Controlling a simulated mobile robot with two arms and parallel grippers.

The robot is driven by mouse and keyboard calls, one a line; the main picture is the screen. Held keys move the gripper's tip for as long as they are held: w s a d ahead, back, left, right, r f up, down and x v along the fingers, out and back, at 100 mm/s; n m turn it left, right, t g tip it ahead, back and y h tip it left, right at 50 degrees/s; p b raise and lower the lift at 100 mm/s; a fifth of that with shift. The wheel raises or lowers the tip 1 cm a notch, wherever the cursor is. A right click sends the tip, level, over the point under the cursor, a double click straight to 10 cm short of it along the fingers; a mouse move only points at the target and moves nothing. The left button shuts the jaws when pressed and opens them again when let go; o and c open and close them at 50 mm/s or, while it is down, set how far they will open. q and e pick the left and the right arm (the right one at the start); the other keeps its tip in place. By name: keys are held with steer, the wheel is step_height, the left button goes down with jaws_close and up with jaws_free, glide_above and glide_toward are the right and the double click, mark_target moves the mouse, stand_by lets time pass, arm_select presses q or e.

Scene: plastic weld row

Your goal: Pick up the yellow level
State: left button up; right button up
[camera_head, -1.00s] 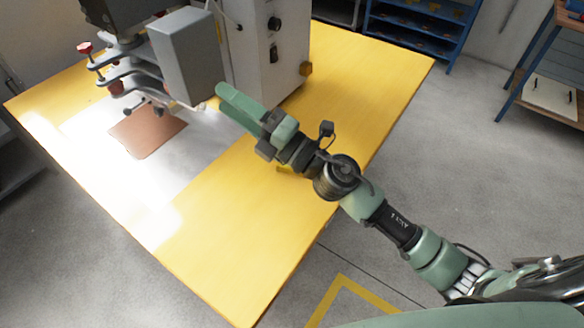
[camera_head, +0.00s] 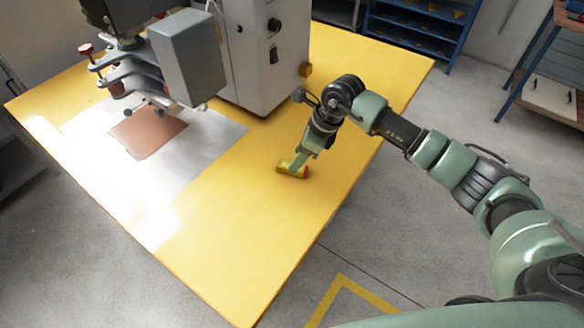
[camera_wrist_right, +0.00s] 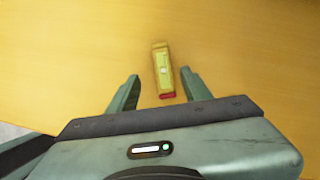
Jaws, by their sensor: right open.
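The yellow level (camera_head: 284,169) is a small bar with a red end, lying on the yellow tabletop in the head view. In the right wrist view the level (camera_wrist_right: 162,68) lies lengthwise ahead of the gripper, its red end nearest. My right gripper (camera_head: 298,166) points down at the level and partly covers it in the head view. In the wrist view its two fingers (camera_wrist_right: 158,84) are open, one on each side of the level's red end, with gaps between. I cannot tell the height of the fingers above the table. My left gripper does not show.
The yellow table (camera_head: 235,230) is clear around the level. A grey-white machine (camera_head: 262,60) stands behind it, with a projecting grey box (camera_head: 188,58). A brown sheet (camera_head: 147,132) lies on a shiny metal plate (camera_head: 205,150) to the left.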

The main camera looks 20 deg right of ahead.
steer(key=shift+d+p+x, duration=0.2)
steer(key=shift+p+x, duration=0.15)
steer(key=shift+x, duration=1.95)
steer(key=shift+w, duration=0.15)
jaws_close()
